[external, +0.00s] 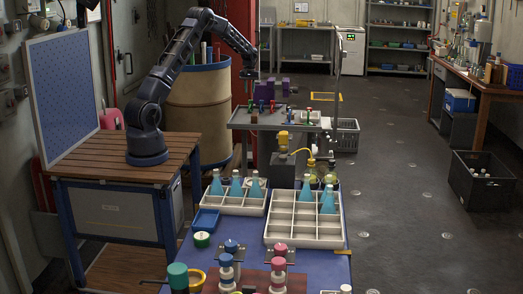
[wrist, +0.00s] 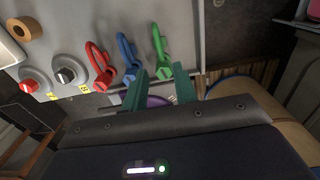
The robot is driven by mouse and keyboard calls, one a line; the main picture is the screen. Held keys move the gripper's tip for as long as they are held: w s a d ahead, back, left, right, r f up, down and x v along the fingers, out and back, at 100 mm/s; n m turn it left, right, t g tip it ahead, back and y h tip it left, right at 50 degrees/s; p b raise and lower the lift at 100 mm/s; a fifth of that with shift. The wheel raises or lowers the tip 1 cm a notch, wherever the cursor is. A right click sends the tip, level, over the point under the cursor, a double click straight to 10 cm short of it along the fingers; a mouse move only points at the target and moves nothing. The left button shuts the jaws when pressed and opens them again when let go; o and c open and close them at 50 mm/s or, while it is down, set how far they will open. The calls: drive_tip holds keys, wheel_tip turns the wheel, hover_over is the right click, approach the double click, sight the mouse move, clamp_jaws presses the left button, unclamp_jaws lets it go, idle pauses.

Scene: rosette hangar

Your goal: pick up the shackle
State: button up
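My gripper (wrist: 160,88) is open, with its two teal fingers apart. In the external view my gripper (external: 250,82) hangs pointing down above the far left of the grey cart (external: 240,121). Three loop-shaped, shackle-like pieces stand in a row on the grey surface in the wrist view: red (wrist: 101,68), blue (wrist: 128,57) and green (wrist: 160,48). The green one is closest to my fingers, just beyond their tips; contact is not clear. Part of a purple object (wrist: 157,101) shows between the fingers, mostly hidden. Which piece is the task's shackle cannot be told.
A drum (external: 200,110) stands beside my arm. White crates (external: 305,222) with bottles are on the blue table in front.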

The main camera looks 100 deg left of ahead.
sight(250, 105)
wheel_tip(250, 105, down, 6)
drive_tip(key=shift+a+r, duration=0.1)
drive_tip(key=shift+r, duration=0.1)
drive_tip(key=shift+a+f, duration=0.15)
drive_tip(key=shift+f, duration=1.2)
drive_tip(key=shift+a+f, duration=0.1)
drive_tip(key=shift+f, duration=1.2)
drive_tip(key=shift+w, duration=0.1)
clamp_jaws()
